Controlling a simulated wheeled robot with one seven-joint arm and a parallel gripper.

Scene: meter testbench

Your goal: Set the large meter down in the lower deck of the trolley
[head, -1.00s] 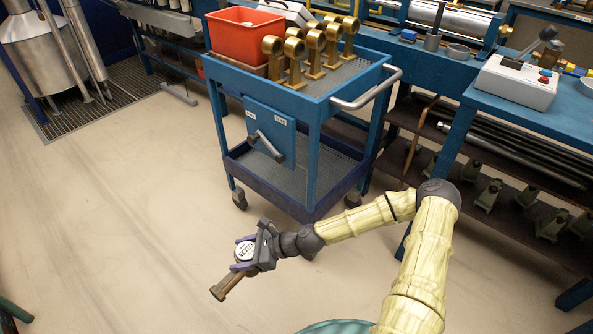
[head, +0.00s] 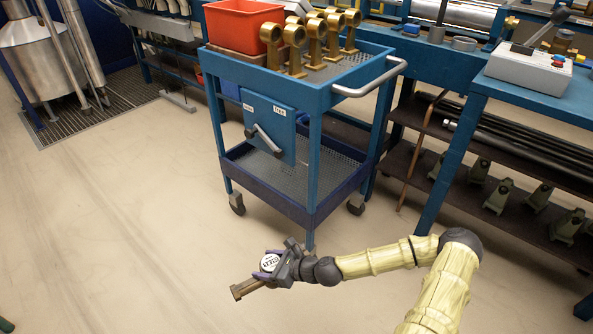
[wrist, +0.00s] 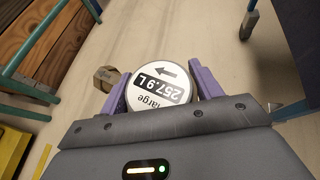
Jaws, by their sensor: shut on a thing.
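The large meter (head: 269,263) has a round white dial and a bronze pipe body.
A blue workbench (head: 500,90) stands at the right, with a shelf of pipes and green stands below. The floor (head: 130,230) at the left is clear.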

